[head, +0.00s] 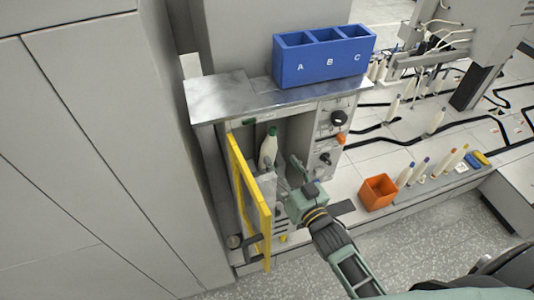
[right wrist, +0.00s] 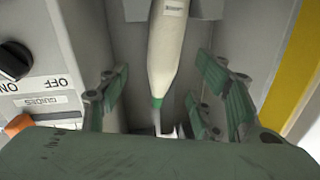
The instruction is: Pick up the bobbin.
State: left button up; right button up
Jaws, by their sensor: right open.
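The bobbin (head: 267,150), cream with a green tip, stands inside the open cabinet below the metal top. My right gripper (head: 286,178) is at the cabinet opening, just in front of the bobbin. In the right wrist view the bobbin (right wrist: 168,50) shows between and beyond the spread fingers of the right gripper (right wrist: 167,98), with a gap on both sides. The gripper is open and empty. The bobbin's lower part is partly hidden in the head view. My left gripper is not in view.
The yellow-edged door (head: 249,198) stands open left of my right gripper. A panel with knobs (head: 331,135) borders the opening on the right. A blue bin labelled A, B, C (head: 322,69) sits on top. An orange box (head: 378,191) and several other bobbins stand at right.

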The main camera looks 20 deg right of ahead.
aim_at(273, 154)
jog(key=w, duration=0.2)
jog(key=w+a+p, duration=0.1)
jog(key=w, duration=0.1)
jog(key=w+p, duration=0.1)
jog(key=w, duration=0.2)
jog(key=shift+a+r, duration=0.2)
jog(key=shift+a, duration=0.1)
jog(key=shift+w+f, duration=0.1)
jog(key=shift+w, duration=0.2)
jog(key=shift+c, duration=0.2)
jog(key=c, duration=1.3)
